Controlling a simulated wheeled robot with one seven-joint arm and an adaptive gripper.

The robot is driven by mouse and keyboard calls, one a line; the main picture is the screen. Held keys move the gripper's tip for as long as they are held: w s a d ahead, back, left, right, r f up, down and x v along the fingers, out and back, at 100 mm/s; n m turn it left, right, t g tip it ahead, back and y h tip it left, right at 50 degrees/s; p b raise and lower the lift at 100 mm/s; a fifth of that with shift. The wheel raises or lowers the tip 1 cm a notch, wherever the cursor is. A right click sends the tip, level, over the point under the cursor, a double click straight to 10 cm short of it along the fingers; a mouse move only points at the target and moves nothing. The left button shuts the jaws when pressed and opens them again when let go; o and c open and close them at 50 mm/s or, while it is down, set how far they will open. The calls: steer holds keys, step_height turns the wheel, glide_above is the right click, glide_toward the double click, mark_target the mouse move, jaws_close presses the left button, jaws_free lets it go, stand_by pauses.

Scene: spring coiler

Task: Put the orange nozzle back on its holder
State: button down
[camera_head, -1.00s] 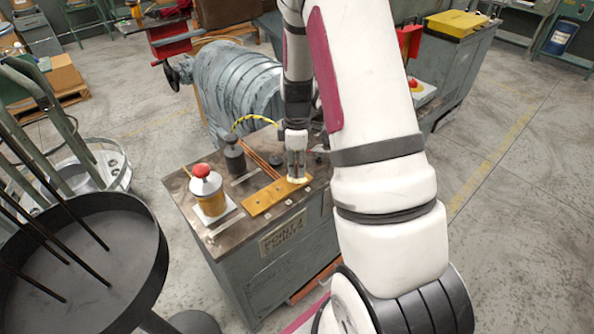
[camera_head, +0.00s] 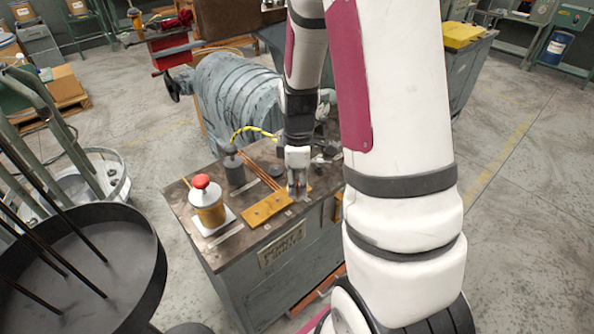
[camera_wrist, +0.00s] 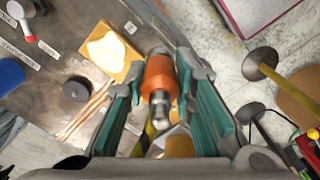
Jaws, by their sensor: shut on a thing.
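In the wrist view, the orange nozzle (camera_wrist: 158,75) with its metal tip sits between the teal-padded fingers of my gripper (camera_wrist: 160,95). My gripper is shut on it. In the head view, my gripper (camera_head: 297,192) points down near the right end of a yellow-brown board (camera_head: 267,208) on the bench. The nozzle cannot be made out clearly there. In the wrist view, the board (camera_wrist: 128,57) with a pale patch lies just beyond the nozzle, to its left. I cannot tell which thing is the nozzle's holder.
The metal bench (camera_head: 190,228) carries a red-topped canister (camera_head: 207,205), a dark bottle (camera_head: 234,168) and copper rods (camera_head: 258,168). A round dark tray (camera_head: 110,285) with rods stands at the left.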

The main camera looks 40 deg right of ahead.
steer(key=s+a+r+p, duration=0.4)
steer(key=s+a+r, duration=0.1)
steer(key=s+r, duration=0.1)
steer(key=shift+s, duration=0.5)
stand_by(0.4)
